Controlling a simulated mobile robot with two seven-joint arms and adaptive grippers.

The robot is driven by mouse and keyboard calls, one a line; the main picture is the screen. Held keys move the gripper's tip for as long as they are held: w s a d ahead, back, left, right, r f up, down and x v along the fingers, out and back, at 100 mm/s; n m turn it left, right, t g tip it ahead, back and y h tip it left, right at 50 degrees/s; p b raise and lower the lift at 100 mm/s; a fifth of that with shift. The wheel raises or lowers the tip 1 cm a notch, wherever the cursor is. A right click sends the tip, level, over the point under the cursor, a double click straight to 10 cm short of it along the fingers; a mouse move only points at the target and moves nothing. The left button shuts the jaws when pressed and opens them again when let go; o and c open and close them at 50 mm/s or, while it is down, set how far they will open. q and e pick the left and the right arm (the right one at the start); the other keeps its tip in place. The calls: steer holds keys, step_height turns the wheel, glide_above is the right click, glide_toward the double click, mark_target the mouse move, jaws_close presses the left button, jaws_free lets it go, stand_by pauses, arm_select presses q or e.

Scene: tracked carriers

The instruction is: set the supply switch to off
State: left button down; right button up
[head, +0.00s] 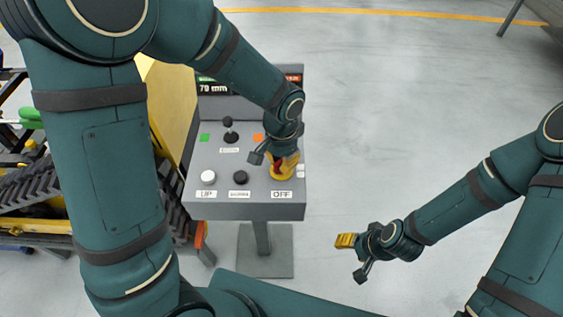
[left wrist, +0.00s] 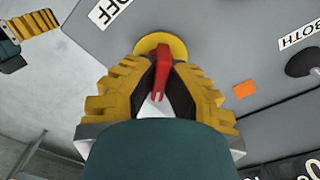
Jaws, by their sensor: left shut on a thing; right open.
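The supply switch has a red handle (left wrist: 160,72) on a round yellow base (left wrist: 148,43). In the head view, the yellow base (head: 284,174) is at the right of the grey console, above the OFF label (head: 282,195). My left gripper (left wrist: 157,72) is shut on the red handle, with a ridged yellow finger on each side. In the head view, my left gripper (head: 282,160) hides most of the handle. I cannot tell exactly which mark the handle points to. The OFF label (left wrist: 109,10) shows at upper left in the left wrist view. My right gripper (head: 353,257) is open and empty.
The console (head: 222,211) also bears a white UP button (head: 208,177), a black button (head: 240,177), a black joystick (head: 230,133) and a 70 mm display (head: 213,88). Tracked machinery (head: 30,190) stands at left. The floor (head: 400,110) on the right is clear.

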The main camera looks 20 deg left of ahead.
mark_target(281, 160)
arm_select(q)
steer(key=n, duration=0.4)
steer(key=shift+n+b, duration=0.3)
steer(key=shift+b, duration=0.1)
steer(key=shift+n, duration=2.3)
steer(key=c, duration=1)
jaws_free()
step_height(281, 160, up, 12)
steer(key=shift+f, duration=0.1)
